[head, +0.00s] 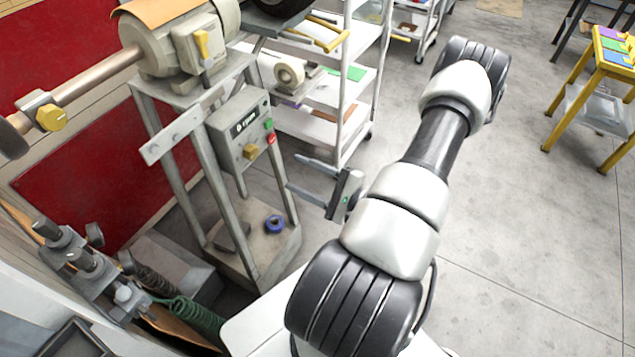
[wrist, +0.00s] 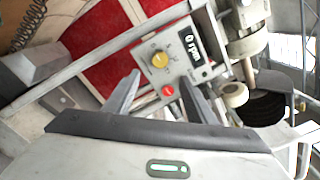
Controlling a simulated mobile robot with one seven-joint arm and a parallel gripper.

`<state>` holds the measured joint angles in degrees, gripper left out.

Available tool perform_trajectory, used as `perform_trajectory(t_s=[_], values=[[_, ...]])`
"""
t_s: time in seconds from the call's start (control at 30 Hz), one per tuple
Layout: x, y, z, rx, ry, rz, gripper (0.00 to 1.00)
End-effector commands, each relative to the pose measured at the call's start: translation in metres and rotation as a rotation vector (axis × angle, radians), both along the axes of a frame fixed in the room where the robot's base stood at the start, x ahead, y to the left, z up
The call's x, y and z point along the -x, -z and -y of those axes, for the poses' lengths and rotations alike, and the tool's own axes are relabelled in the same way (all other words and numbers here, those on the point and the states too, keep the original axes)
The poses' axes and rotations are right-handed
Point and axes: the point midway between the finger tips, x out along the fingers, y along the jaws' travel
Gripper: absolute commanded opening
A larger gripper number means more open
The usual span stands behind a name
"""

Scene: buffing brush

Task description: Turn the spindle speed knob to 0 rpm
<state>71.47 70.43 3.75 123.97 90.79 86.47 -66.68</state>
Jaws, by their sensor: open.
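The spindle speed knob (head: 250,152) is yellow and sits on the front of a grey control box (head: 227,157). It also shows in the wrist view (wrist: 160,59). The box's black display (wrist: 191,45) appears to read 0 rpm. A red button (wrist: 168,90) is close to the knob, and a green button (head: 268,124) shows in the head view. My gripper (head: 293,171) is open and empty, to the right of the box and apart from it. In the wrist view, the knob appears just beyond the gap between the fingertips (wrist: 160,77).
The box is on a metal stand (head: 165,145) under a grey motor (head: 185,42). A white shelf rack (head: 345,85) stands behind my gripper. Another yellow knob (head: 51,117) is on the left clamp. A blue ring (head: 275,225) lies on the stand's base.

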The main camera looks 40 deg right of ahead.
Motion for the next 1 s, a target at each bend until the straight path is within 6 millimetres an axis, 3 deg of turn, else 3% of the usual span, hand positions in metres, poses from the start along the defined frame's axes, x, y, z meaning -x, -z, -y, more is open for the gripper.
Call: perform_trajectory(t_s=[0.1,0.3,1.0], values=[[0.022,0.000,0.009,0.000,0.002,0.000,0.51],[0.042,0.000,0.016,0.001,0.001,0.001,0.51],[0.044,-0.003,0.016,0.008,-0.015,-0.005,0.51]])
